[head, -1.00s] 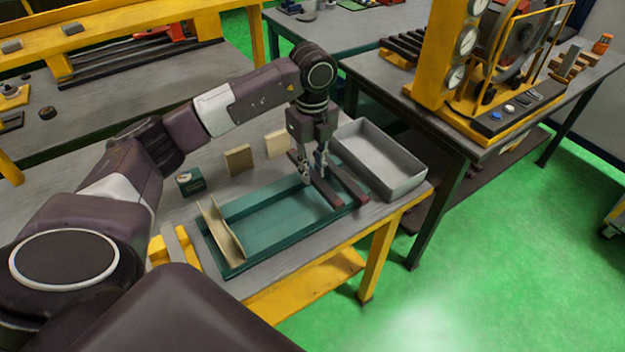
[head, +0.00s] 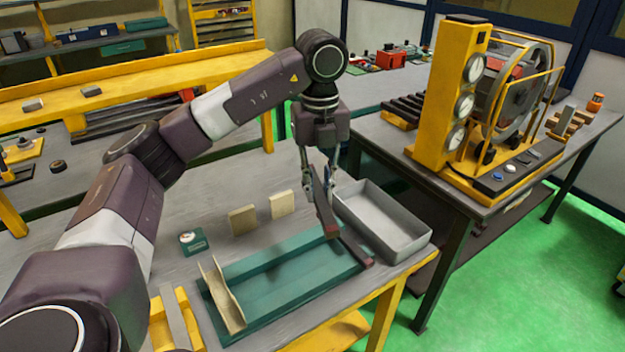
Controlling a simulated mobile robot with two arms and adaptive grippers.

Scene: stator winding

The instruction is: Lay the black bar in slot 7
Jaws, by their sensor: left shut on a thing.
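My left gripper (head: 319,184) is shut on a dark bar (head: 326,214), near-black with a reddish end. It holds the bar above the right end of the green tray (head: 262,258); the bar's far part is hidden by the fingers. A second dark bar (head: 354,247) lies at the tray's right end. On the right bench stands a yellow-framed machine with a large grey ring (head: 504,108), likely the stator. Its slots are too small to tell apart, and no slot number is readable. My right gripper is out of view.
A grey open bin (head: 408,246) stands right of the tray. Two tan blocks (head: 243,219) and a small green box (head: 193,242) stand behind the tray. A yellow gauge column (head: 452,90) stands left of the ring. A gap separates the two benches.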

